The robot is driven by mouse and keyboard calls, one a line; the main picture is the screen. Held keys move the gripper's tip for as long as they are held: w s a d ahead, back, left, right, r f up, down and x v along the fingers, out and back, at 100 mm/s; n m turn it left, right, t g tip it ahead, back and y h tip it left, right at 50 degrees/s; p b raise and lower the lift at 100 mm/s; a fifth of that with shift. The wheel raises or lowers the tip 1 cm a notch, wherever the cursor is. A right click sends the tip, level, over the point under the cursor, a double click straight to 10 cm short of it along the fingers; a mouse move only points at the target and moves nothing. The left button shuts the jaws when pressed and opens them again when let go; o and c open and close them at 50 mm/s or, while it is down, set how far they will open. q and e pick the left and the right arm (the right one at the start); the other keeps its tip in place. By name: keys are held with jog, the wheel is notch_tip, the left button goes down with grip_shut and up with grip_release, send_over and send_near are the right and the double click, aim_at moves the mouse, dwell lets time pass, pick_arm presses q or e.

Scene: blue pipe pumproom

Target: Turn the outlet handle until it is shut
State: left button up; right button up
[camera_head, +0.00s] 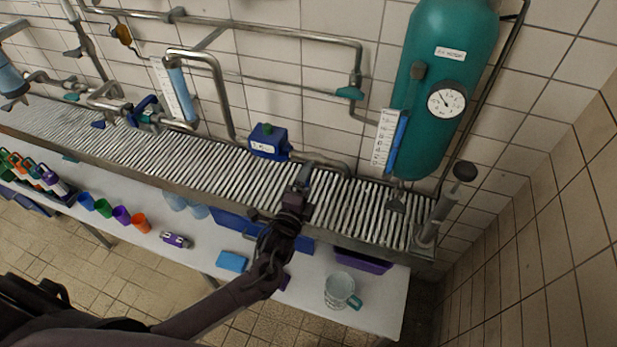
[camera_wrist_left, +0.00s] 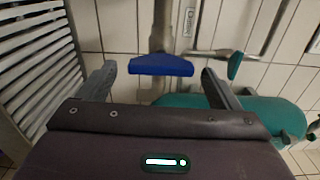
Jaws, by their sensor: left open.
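A flat blue handle (camera_wrist_left: 160,65) sits on a grey pipe in the left wrist view, ahead of my left gripper and between the lines of its fingers. I take it for the outlet handle; no label on it is readable. My left gripper (camera_head: 304,172) is open over the slatted grate, just right of the blue pump (camera_head: 265,138). In the left wrist view its fingers (camera_wrist_left: 158,82) stand wide apart, with nothing held and a gap to the handle. In the head view the gripper hides the area beside the pump, so I cannot make out the handle clearly there. My right gripper is out of view.
A teal-handled valve (camera_head: 349,93) is on the wall pipe. A large teal tank (camera_head: 440,60) with a gauge (camera_head: 446,101) stands at right. The slatted grate (camera_head: 215,160) runs under the pipes. A lower white shelf (camera_head: 385,300) holds cups, a jug (camera_head: 338,290) and a blue box (camera_head: 231,261).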

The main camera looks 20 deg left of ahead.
pick_arm(q)
jog(key=s+b, duration=0.1)
jog(key=s, duration=0.4)
jog(key=shift+s+a, duration=0.1)
jog(key=shift+s, duration=0.05)
jog(key=s+a+f+n+g+b, duration=0.1)
jog(key=s+a+f+n+g, duration=0.2)
jog(key=f, duration=0.7)
jog(key=s+a+f+n+g+y, duration=0.1)
jog(key=s+a+f+n+g, duration=0.15)
jog(key=s+f, duration=0.6)
jog(key=s+a+f+n+g+b, duration=0.1)
jog(key=s+f+n+g, duration=0.15)
jog(key=f, duration=1.05)
jog(key=s+f+n+g, duration=0.4)
jog(key=s+f, duration=0.3)
jog(key=s, duration=0.6)
jog(key=s+f+n+g, duration=0.4)
jog(key=s+f, duration=0.4)
jog(key=s, duration=0.6)
jog(key=shift+s+d+f+g+b, duration=0.2)
jog(key=shift+d+g+b, duration=0.2)
jog(key=shift+g+b, duration=0.1)
